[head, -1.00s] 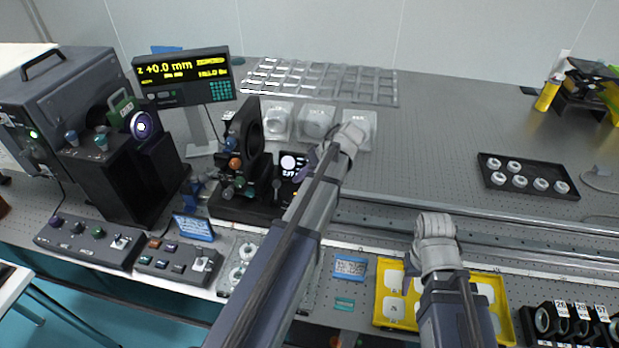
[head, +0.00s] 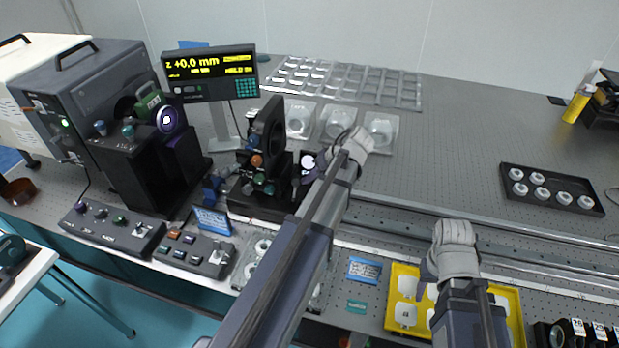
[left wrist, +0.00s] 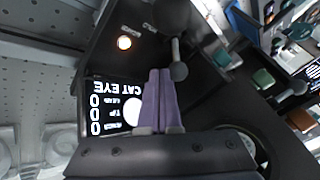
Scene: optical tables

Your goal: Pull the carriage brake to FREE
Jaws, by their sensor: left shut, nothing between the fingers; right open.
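The carriage (head: 262,160) is a black block with an upright ring and coloured knobs on the rail, left of centre in the head view. In the left wrist view a grey lever with a ball end (left wrist: 178,70) stands out from its dark face; it looks like the brake lever, but I read no FREE mark. My left gripper (head: 312,172) is at the carriage's right side. In the left wrist view its purple fingers (left wrist: 160,74) are shut and empty, tips close beside the ball; contact is unclear. My right gripper (head: 427,272) is open above the yellow tray, partly hidden by its wrist.
A small screen reading "CAT EYE" (left wrist: 115,108) is beside the fingers. A readout (head: 210,75) shows z +0.0 mm. Control boxes (head: 195,250) lie at the front left. The yellow tray (head: 398,338) is at the front, a black tray (head: 552,188) at right.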

